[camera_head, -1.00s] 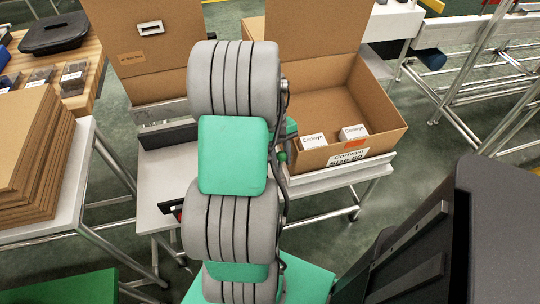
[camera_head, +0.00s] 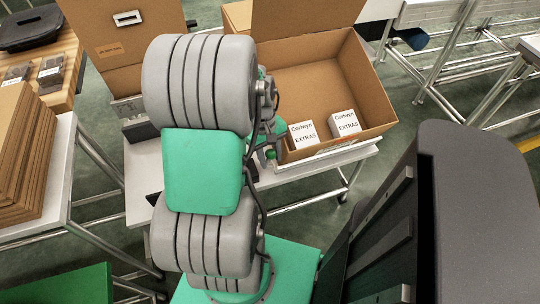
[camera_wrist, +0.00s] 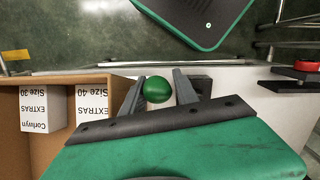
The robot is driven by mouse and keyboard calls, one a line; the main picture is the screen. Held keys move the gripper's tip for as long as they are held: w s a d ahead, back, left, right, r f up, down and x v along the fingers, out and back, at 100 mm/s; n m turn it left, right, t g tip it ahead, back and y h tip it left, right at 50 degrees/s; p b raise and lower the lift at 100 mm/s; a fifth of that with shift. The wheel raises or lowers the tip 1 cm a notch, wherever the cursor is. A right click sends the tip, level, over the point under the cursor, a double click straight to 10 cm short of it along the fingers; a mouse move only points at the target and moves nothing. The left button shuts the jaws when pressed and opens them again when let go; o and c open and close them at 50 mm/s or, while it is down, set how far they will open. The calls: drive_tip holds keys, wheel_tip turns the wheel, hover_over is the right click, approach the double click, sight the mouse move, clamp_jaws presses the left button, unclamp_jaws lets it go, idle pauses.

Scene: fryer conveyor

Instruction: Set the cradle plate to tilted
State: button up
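My gripper (camera_wrist: 160,90) is open in the wrist view, with one dark finger on each side of a round green knob (camera_wrist: 156,89). Gaps show between the knob and the fingers; whether either touches it I cannot tell. In the head view the green knob (camera_head: 272,155) shows beside my arm at the near left corner of the open cardboard box (camera_head: 345,140); my arm mostly hides the gripper there. The box stands on a white table (camera_head: 140,182). I cannot pick out the cradle plate with certainty, nor tell its tilt.
Two white EXTRAS cartons (camera_head: 303,135) lie in the box. A taller cardboard box (camera_head: 125,40) stands left of my arm. A red knob on a dark bracket (camera_wrist: 306,66) is at the wrist view's right. Flattened cardboard (camera_head: 30,150) is stacked on the left table.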

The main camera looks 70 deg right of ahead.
drive_tip(key=r, duration=0.5)
drive_tip(key=w+r+p, duration=0.1)
drive_tip(key=r, duration=0.1)
drive_tip(key=shift+d+r, duration=0.25)
drive_tip(key=shift+r, duration=0.05)
